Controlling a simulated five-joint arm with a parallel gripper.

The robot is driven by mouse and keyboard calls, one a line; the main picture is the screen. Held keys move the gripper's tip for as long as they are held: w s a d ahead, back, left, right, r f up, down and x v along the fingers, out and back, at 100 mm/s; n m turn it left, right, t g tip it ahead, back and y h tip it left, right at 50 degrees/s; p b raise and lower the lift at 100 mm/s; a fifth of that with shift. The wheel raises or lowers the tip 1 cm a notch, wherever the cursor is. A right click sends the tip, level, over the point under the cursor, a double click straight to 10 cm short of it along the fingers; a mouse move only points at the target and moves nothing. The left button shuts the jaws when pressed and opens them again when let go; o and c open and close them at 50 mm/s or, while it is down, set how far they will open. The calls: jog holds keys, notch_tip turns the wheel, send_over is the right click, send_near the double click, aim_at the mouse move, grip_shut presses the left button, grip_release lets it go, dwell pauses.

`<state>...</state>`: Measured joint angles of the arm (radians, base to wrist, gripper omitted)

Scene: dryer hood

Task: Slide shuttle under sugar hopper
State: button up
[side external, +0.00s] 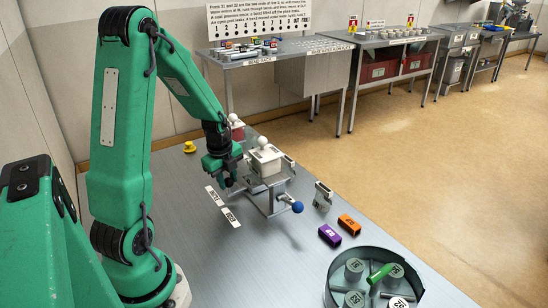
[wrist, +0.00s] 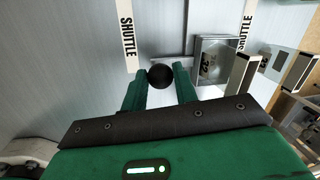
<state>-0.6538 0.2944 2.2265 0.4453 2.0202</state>
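My gripper (wrist: 160,74) points down at the table, with its green fingers on either side of a black ball knob (wrist: 160,77). The knob fills the gap between the fingertips; whether they press on it is unclear. A grey open tray (wrist: 222,42) with a numbered piece inside stands to the right of the knob. A thin bar beside the knob runs up the picture; I cannot tell whether it joins the tray. In the side view my gripper (side external: 223,180) is low, left of a white hopper (side external: 266,160) with a white ball on top. No hopper name is readable.
White strips marked SHUTTLE (wrist: 128,35) lie on the table. A blue knob (side external: 297,207) sticks out of the hopper stand. A red container (side external: 237,132) is behind. Purple (side external: 329,236) and orange (side external: 349,224) blocks and a round tray (side external: 330,292) are at front right.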

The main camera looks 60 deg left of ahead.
grip_shut()
jog(key=shift+d, duration=3.7)
jog(key=o, duration=0.7)
grip_release()
jog(key=shift+c, duration=0.2)
jog(key=shift+r, duration=0.15)
notch_tip(320, 180, up, 7)
jog(key=s, duration=0.1)
jog(key=shift+s+d+r, duration=0.2)
jog(key=shift+d, duration=0.1)
